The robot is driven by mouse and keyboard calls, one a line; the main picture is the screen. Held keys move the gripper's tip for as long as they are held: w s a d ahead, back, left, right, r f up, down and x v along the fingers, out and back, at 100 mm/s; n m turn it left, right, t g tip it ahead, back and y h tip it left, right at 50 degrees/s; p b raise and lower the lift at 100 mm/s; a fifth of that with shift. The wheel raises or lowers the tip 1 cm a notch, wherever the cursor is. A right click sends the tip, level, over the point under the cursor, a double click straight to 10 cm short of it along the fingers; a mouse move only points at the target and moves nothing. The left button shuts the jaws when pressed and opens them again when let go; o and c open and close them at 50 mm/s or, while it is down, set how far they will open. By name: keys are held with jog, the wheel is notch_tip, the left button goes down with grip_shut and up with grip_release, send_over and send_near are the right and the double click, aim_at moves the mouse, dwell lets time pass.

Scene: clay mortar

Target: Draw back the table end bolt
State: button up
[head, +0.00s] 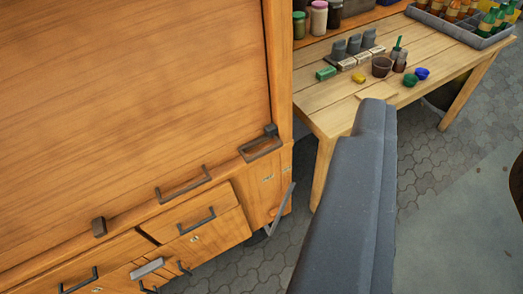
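A dark metal bolt-like fitting (262,146) sits at the lower right corner of the big wooden panel (130,100), at the end nearest the table. It has a flat loop and a small upright block at its upper right. I cannot tell how far it is drawn. A second dark block (99,227) sits on the same ledge further left. My grey arm (358,200) rises from the bottom edge, right of the cabinet and apart from both fittings. My gripper does not show.
Below the panel are drawers with dark handles (196,221). A slanted grey bar (281,208) stands off the cabinet's right side. The wooden table (325,105) holds jars, small blocks, bowls and a grey bottle crate (455,30). Paved floor (440,165) is clear at right.

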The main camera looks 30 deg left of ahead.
jog(key=shift+d, duration=0.1)
jog(key=w+a+f+m, duration=0.1)
jog(key=w+f+m, duration=0.2)
jog(key=w+f, duration=0.95)
jog(key=m+y+b, duration=0.2)
jog(key=m+y, duration=0.7)
send_near(265, 154)
jog(key=shift+b+x, duration=1.4)
jog(key=shift+x, duration=3.9)
jog(key=shift+f, duration=0.1)
jog(key=shift+c, duration=0.4)
